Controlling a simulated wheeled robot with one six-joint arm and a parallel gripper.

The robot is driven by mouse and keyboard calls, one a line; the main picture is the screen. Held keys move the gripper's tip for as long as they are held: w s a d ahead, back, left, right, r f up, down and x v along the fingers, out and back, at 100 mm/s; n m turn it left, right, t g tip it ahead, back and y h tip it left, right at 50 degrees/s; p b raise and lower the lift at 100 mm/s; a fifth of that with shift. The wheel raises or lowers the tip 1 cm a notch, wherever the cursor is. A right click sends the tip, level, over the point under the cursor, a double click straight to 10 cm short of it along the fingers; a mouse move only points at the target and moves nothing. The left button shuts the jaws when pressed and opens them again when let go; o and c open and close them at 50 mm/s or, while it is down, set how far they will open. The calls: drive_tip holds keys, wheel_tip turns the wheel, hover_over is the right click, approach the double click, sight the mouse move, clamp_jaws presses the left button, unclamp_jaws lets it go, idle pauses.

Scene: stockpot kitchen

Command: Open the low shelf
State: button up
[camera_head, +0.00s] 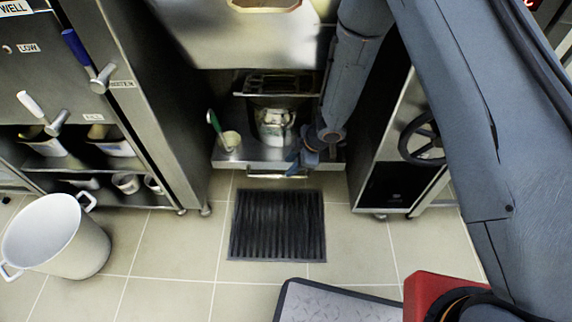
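The low shelf (262,153) is a metal tray near the floor, under the steel counter in the middle of the head view. Its front edge shows, with a pale bar handle (270,177) low on the front. A small cup (230,140) with a green-handled tool stands on its left part. A pale container (275,127) stands further back. My gripper (298,163) is at the shelf's front, right of centre and close to the handle. Its fingers are small and dark here, so I cannot tell whether they touch or grip the handle.
A black ribbed mat (277,225) lies on the tiled floor before the shelf. A large white pot (58,235) stands at the left. Steel cabinets flank the shelf; the right one has a black handwheel (424,138). Tiled floor around the mat is clear.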

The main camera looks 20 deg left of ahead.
sight(281, 175)
drive_tip(key=b+x, duration=0.2)
drive_tip(key=x, duration=0.5)
drive_tip(key=shift+a+f+b, duration=0.1)
drive_tip(key=shift+f+b, duration=0.2)
drive_tip(key=shift+f, duration=0.05)
clamp_jaws()
